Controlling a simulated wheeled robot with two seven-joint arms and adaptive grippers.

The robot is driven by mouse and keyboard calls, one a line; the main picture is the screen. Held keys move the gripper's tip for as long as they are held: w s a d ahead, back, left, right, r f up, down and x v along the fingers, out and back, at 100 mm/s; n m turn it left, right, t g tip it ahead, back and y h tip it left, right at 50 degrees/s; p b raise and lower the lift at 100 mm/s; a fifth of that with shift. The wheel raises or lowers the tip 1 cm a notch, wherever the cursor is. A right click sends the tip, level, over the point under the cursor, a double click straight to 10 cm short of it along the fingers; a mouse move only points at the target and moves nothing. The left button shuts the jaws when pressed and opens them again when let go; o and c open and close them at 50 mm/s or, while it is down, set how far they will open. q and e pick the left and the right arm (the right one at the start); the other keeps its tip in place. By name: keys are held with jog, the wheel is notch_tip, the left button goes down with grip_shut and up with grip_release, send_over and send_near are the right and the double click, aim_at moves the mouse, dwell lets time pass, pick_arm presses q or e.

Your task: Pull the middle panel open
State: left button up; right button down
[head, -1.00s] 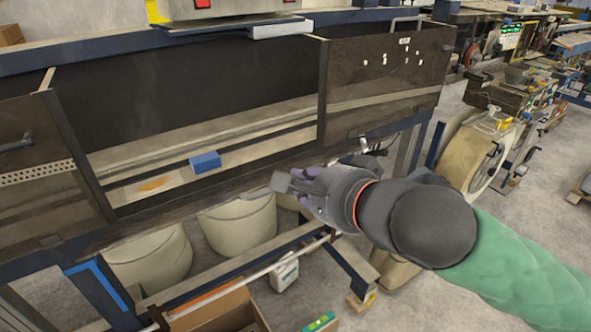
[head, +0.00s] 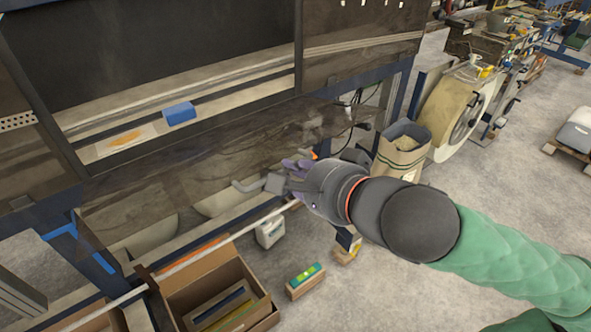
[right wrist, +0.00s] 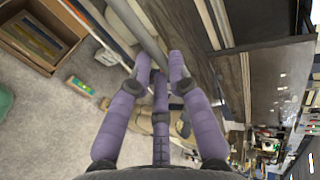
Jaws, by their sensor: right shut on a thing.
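The middle panel (head: 200,155) is a brown, see-through sheet hanging below the open middle bay of the long machine. Its grey handle (head: 248,186) sits near its lower edge. My right gripper (head: 282,178), with purple fingers, is shut on this handle at its right end. In the right wrist view, the purple fingers (right wrist: 160,65) close around a grey bar (right wrist: 143,32), the handle. The fingers hide part of it. My left gripper is not in view.
A blue block (head: 179,113) lies inside the bay. Below are a cardboard box (head: 262,312), a white jug (head: 270,231) and a small box with a green top (head: 305,280). A paper sack (head: 400,152) stands right of the gripper.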

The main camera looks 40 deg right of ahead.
jog(key=c, duration=1.1)
grip_release()
jog(key=shift+c, duration=0.2)
jog(key=shift+r, duration=0.15)
notch_tip(320, 180, up, 10)
jog(key=shift+c, duration=0.3)
